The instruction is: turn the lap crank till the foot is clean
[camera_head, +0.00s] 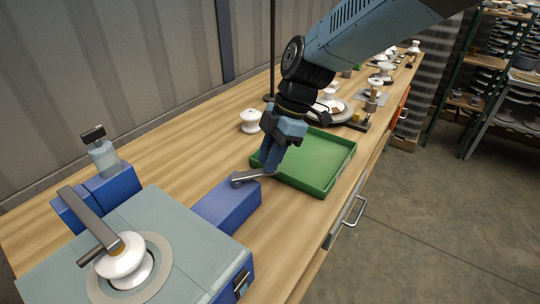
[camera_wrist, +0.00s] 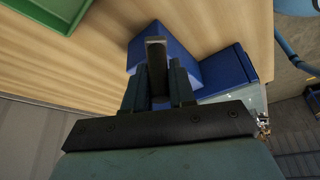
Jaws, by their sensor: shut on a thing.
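The lap is a grey-green box (camera_head: 185,222) at the lower left, with a pale round plate (camera_head: 155,283) set in its top. A white insulator (camera_head: 122,262) stands on the plate under a grey metal arm (camera_head: 88,218); the underside of its foot is hidden. A blue housing (camera_head: 228,207) sticks out from the lap's right side. The grey crank (camera_head: 250,176) lies above the housing. My gripper (camera_head: 266,170) points down and is shut on the crank's outer end. In the wrist view, the crank (camera_wrist: 156,58) runs between my fingers (camera_wrist: 158,88).
A green tray (camera_head: 310,160) lies close to the right of my gripper. A white insulator (camera_head: 251,120) stands behind it. A blue block with a clear, black-topped bottle (camera_head: 103,155) is at the left. More insulators and parts crowd the bench's far end.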

